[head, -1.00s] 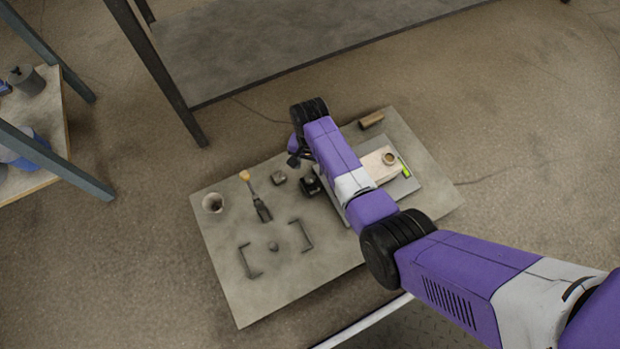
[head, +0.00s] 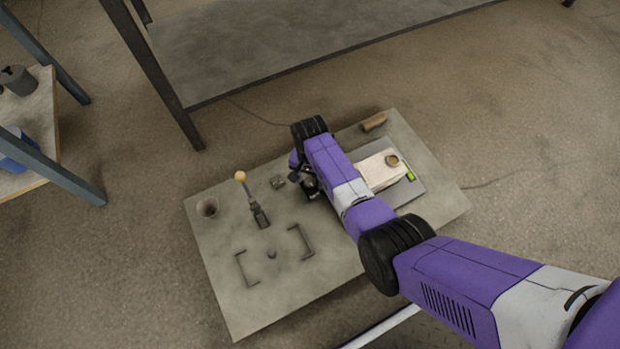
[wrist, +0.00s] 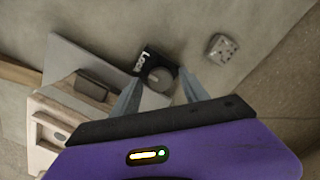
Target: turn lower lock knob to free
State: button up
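A black block with white lettering carries a round grey lock knob (wrist: 160,79). In the wrist view the knob faces me between my two finger tips. My gripper (wrist: 160,77) is open, with one finger on each side of the knob; I cannot tell whether either finger touches it. In the head view my gripper (head: 305,180) is over the dark block (head: 312,194), beside the grey plate, and the wrist hides most of both. The knob's turn mark is too small to read.
A small grey cube (head: 277,181) lies close to the left of my gripper. A lever with a pale ball (head: 240,176), a round cup (head: 207,208) and two dark brackets (head: 300,242) stand on the board (head: 215,285). A pale block (head: 380,170) sits to the right.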

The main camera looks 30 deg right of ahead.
grip_shut()
jog(key=n+p, duration=0.2)
jog(key=n, duration=0.2)
jog(key=shift+r, duration=0.1)
jog(key=n+p, duration=0.1)
jog(key=n, duration=0.8)
jog(key=shift+p, duration=0.4)
jog(key=n, duration=0.4)
jog(key=shift+n, duration=0.4)
